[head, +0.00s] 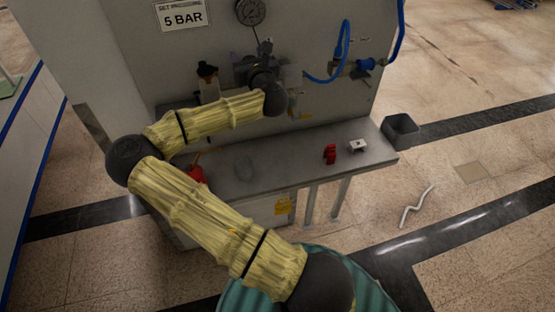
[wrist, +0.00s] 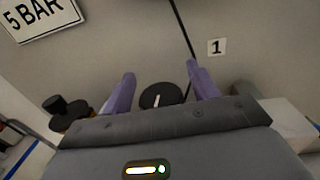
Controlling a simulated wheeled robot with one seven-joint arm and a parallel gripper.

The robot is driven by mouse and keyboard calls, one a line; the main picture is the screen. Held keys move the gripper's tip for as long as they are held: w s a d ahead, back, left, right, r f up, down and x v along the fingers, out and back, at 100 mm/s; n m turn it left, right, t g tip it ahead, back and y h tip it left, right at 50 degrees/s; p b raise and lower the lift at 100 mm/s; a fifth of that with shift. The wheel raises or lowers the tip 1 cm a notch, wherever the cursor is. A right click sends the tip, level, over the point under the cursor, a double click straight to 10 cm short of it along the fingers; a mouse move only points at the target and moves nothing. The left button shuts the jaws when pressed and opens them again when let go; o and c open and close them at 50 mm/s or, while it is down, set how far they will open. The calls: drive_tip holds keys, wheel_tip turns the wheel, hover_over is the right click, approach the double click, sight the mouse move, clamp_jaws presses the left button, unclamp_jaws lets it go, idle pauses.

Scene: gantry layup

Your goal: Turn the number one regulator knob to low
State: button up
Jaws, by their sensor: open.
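In the wrist view, a round black knob (wrist: 163,92) with a short white pointer mark sits on the grey panel, close to a white label with the number 1 (wrist: 217,47). The pointer looks nearly upright in this view. My gripper (wrist: 161,70) is open, its two purple fingers on either side of the knob. The fingers look apart from the knob, though contact and depth are hard to judge. No low marking can be read. In the head view my own arm hides the knob and most of the gripper.
A 5 BAR sign (head: 182,16) and dial gauge (head: 250,12) are on the panel. A black-topped fitting (wrist: 68,108) stands left of the gripper. Blue hoses (head: 345,45) hang at right. The bench holds a red item (head: 330,154) and white block (head: 357,146). A bin (head: 401,131) is beside it.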

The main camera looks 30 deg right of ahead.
drive_tip(key=shift+d+m+g+h+p, duration=0.1)
drive_tip(key=shift+m+g+h+p, duration=0.45)
drive_tip(key=shift+m+h, duration=0.55)
drive_tip(key=shift+d+m+g+h+p, duration=0.1)
drive_tip(key=shift+m+g+h+p, duration=0.45)
drive_tip(key=shift+h, duration=0.95)
drive_tip(key=shift+s+d+m+g+h+p, duration=0.15)
drive_tip(key=shift+m+g+h+p, duration=0.35)
drive_tip(key=shift+m+g+h, duration=0.7)
drive_tip(key=shift+s+d+m+g+h+p, duration=0.1)
drive_tip(key=shift+m+g+h+p, duration=0.4)
drive_tip(key=shift+m+g+h, duration=0.75)
drive_tip(key=f+b+v, duration=0.1)
drive_tip(key=b+v, duration=0.5)
drive_tip(key=v, duration=1.2)
drive_tip(key=s+d+f+m+g+y+b, duration=0.1)
drive_tip(key=s+d+f+m+g, duration=0.1)
drive_tip(key=f, duration=0.6)
drive_tip(key=s+d+f+m+g+y+b, duration=0.1)
drive_tip(key=s+d+f+m+g+y, duration=0.1)
drive_tip(key=f, duration=0.5)
drive_tip(key=s+d+f+m+g+y+b, duration=0.1)
drive_tip(key=s+d+f+m+g, duration=0.3)
drive_tip(key=s+d+f+m, duration=0.1)
drive_tip(key=shift+s+d+f+m+y, duration=0.2)
drive_tip(key=shift+d+f+m+y, duration=0.25)
drive_tip(key=shift+f+m, duration=1.15)
drive_tip(key=shift+f+n+g, duration=0.25)
drive_tip(key=shift+n, duration=0.05)
